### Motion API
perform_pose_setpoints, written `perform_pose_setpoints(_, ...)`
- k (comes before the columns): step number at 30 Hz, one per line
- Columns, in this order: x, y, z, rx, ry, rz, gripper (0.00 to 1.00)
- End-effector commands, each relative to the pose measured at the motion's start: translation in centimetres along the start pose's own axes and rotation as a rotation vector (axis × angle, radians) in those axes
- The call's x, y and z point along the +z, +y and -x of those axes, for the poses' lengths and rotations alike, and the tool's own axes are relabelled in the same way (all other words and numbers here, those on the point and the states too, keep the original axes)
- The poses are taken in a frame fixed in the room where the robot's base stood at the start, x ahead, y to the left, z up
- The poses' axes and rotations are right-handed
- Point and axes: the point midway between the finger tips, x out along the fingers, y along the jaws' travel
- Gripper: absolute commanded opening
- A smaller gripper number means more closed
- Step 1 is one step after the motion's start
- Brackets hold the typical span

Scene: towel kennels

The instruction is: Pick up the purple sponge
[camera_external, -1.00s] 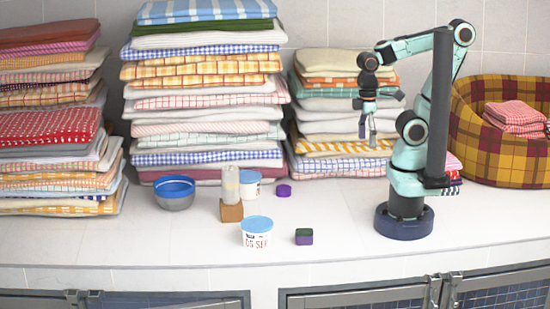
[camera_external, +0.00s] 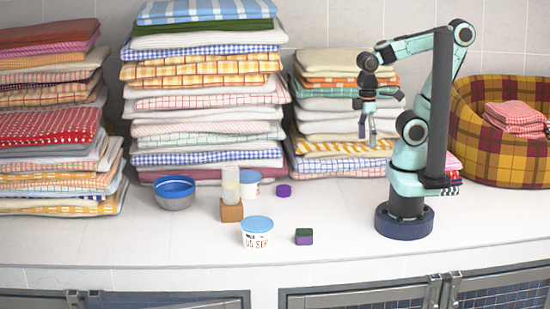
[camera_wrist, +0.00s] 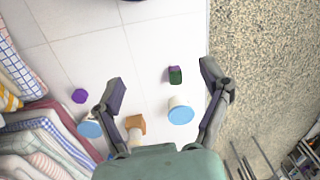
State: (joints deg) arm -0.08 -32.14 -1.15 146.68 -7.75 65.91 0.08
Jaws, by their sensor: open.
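A small purple sponge with a dark green top (camera_external: 304,239) lies on the white tiled counter, right of a white tub with a blue lid (camera_external: 257,232). In the wrist view the sponge (camera_wrist: 175,70) shows between my fingertips in the picture, well below them. A plain purple hexagonal piece (camera_external: 283,190) lies farther back, near the towel stacks; it also shows in the wrist view (camera_wrist: 79,96). My gripper (camera_external: 367,136) hangs high above the counter, behind and right of the sponge. It is open and empty, its fingers spread wide in the wrist view (camera_wrist: 162,78).
A pale jar (camera_external: 231,184) stands on a brown block (camera_external: 231,211), with a second blue-lidded tub (camera_external: 250,184) behind. A blue bowl (camera_external: 174,193) is at left. Towel stacks (camera_external: 205,100) line the wall; a plaid basket (camera_external: 470,125) is at right.

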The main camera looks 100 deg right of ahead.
Motion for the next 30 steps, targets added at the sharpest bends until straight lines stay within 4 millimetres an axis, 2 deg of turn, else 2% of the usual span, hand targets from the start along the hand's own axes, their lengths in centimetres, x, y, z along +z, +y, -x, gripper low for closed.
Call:
perform_pose_setpoints(14,0.0,0.0,0.0,0.000,0.000,0.000,0.77)
perform_pose_setpoints(15,0.0,0.0,0.0,0.000,0.000,0.000,0.69)
perform_pose_setpoints(25,-0.1,0.0,0.0,0.000,0.003,-0.008,0.69)
perform_pose_setpoints(28,-1.2,0.1,0.1,0.001,0.061,-0.039,0.69)
perform_pose_setpoints(30,-3.0,0.2,0.6,0.003,0.150,-0.075,0.69)
